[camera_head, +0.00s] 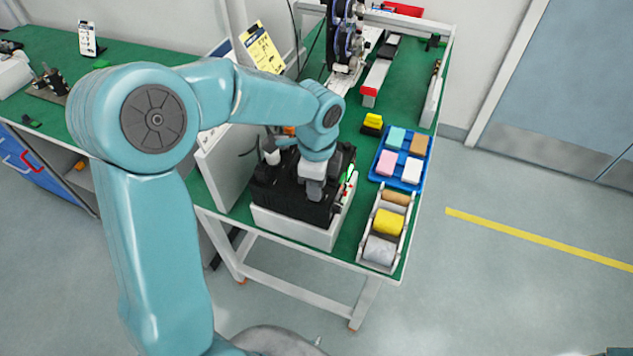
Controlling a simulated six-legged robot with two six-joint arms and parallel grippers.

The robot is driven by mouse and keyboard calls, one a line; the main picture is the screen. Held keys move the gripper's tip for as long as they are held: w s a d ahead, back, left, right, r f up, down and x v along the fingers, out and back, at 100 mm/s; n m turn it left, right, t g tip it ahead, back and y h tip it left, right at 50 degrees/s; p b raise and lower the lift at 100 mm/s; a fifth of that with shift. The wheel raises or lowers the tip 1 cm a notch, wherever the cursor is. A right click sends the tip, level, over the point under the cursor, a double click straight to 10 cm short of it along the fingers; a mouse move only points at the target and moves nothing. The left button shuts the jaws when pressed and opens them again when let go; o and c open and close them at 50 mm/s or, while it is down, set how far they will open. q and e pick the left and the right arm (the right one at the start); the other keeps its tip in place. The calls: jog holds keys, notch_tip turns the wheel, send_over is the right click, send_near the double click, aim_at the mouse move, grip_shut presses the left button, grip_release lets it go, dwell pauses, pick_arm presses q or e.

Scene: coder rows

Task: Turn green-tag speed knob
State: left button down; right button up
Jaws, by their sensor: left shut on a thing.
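My left gripper (313,190) points down onto the black top of a coder machine (281,195) with a white base, near the front of the green-topped table. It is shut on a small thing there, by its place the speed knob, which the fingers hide. A small green mark (349,174), possibly the green tag, shows at the right side of the machine, close to the gripper. Its print is too small to read. My right gripper is not in view.
A blue tray (377,176) with several coloured blocks lies right of the machine. A roller stand (366,232) stands at the table's front right. A pale panel (228,170) stands left of the machine. A yellow and black block (373,121) lies behind. Floor at right is clear.

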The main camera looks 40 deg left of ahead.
pick_arm(q)
jog(key=c, duration=0.9)
grip_release()
jog(key=shift+r, duration=0.1)
notch_tip(320, 180, up, 16)
jog(key=shift+r, duration=0.15)
